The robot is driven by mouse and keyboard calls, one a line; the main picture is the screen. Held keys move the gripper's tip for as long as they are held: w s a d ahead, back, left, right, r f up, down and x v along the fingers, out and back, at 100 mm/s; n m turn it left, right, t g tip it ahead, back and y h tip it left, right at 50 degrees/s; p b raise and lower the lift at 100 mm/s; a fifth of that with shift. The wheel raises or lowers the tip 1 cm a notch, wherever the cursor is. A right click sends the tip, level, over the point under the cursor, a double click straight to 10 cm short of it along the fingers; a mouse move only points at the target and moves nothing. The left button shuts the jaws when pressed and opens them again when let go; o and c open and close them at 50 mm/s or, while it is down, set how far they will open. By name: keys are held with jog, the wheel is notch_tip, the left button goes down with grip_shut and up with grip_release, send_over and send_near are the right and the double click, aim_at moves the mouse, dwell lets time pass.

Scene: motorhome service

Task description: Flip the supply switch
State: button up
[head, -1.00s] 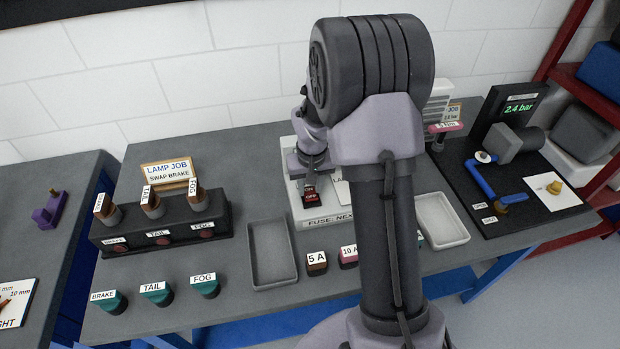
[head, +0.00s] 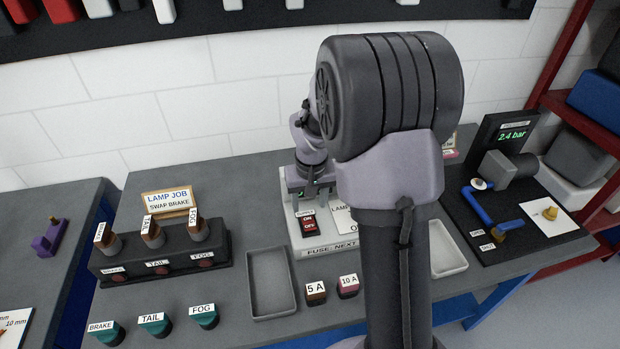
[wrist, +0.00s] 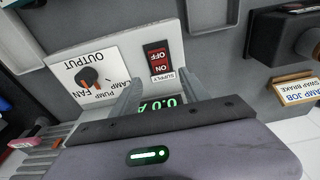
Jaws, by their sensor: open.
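The supply switch (head: 309,223) is a small rocker marked ON and OFF, red and black, on a pale panel. In the wrist view the switch (wrist: 157,60) appears upside down, with the SUPPLY label beside it. I cannot tell which way it is set. My gripper (head: 310,200) is just behind the switch in the head view, pointing down at the panel. In the wrist view its two fingers (wrist: 158,88) are apart and empty, and the switch shows in line with the gap between them. No contact is visible.
Beside the switch is an OUTPUT selector with an orange-tipped knob (wrist: 90,82). A green display (wrist: 158,104) reads 0.0 A. The lamp block (head: 160,252), an empty grey tray (head: 270,283) and a pump board (head: 500,225) flank the panel. My arm hides part of the bench.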

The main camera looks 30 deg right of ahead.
notch_tip(320, 180, up, 10)
jog(key=s+p, duration=0.1)
jog(key=p, duration=0.1)
jog(key=shift+s+a+r, duration=0.15)
jog(key=shift+s+a, duration=0.05)
